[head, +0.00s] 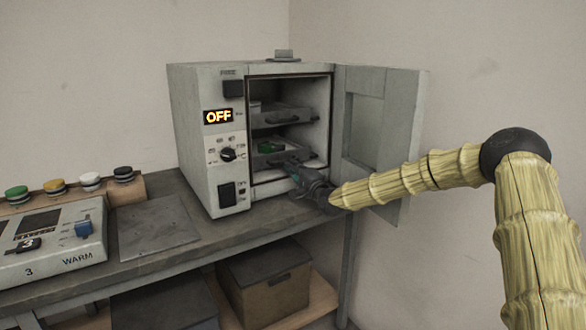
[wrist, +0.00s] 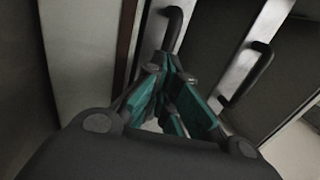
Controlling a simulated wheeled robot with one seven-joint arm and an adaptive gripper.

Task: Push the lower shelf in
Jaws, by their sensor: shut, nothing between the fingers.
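The grey oven-like cabinet (head: 210,140) stands on the bench with its door (head: 385,130) swung open to the right. Inside are an upper shelf with a dark handle (head: 283,118) and a lower shelf (head: 262,161) below it. My gripper (head: 292,166) is at the opening, in front of the lower shelf, and hides part of its front. In the wrist view the teal fingers (wrist: 173,62) are shut and empty. Their tips are close to one dark handle (wrist: 174,27); I cannot tell whether they touch. A second handle (wrist: 248,75) shows further right.
The open door stands close to my arm on the right. A control panel (head: 50,245) and a flat grey plate (head: 155,225) lie on the bench to the left. Boxes (head: 265,280) sit underneath.

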